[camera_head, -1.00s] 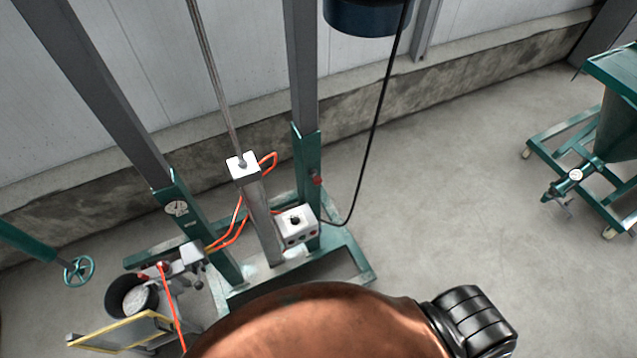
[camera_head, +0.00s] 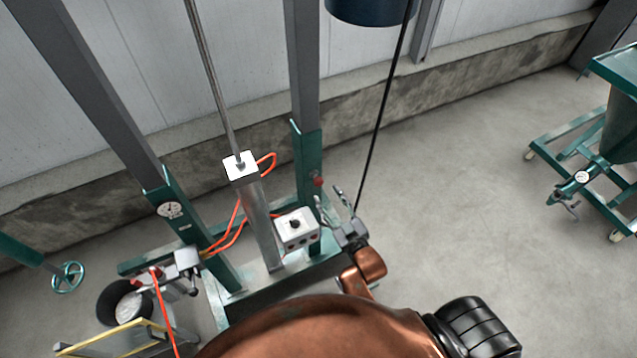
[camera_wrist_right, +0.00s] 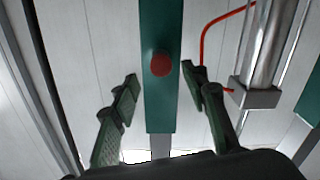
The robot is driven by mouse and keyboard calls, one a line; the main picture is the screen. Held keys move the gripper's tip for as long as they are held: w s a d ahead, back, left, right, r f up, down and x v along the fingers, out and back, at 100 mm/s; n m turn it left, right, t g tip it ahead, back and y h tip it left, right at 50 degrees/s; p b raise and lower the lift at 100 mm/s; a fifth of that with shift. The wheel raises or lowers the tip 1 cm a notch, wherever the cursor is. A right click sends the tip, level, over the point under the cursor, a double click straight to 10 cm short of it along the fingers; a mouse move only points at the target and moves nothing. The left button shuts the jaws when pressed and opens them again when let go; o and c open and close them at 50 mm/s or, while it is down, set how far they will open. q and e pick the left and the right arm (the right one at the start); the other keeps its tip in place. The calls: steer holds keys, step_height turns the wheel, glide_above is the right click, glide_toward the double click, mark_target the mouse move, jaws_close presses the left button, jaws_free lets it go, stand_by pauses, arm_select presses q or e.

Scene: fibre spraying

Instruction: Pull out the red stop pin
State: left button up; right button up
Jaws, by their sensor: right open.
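The red stop pin (camera_head: 319,181) sits on the green sleeve (camera_head: 308,160) of the right-hand upright in the head view. In the right wrist view the round red end of the pin (camera_wrist_right: 161,64) faces the camera on the green post (camera_wrist_right: 163,104). My right gripper (camera_head: 331,200) is open in the head view, just below and to the right of the pin. In the right wrist view its two fingers (camera_wrist_right: 160,88) are spread on either side of the post, with the pin between and slightly beyond the tips. Nothing is held. My left gripper does not show.
A white control box (camera_head: 296,228) and a grey cylinder (camera_head: 262,225) with orange hoses stand left of the right gripper. A black cable (camera_head: 376,130) hangs just to the right. A green wheeled stand (camera_head: 560,160) is far right. Open floor lies between.

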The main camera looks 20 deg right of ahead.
mark_target(320, 185)
steer(key=w, duration=0.7)
steer(key=shift+w+a+f, duration=0.1)
steer(key=shift+w, duration=0.05)
steer(key=shift+c, duration=0.6)
jaws_close()
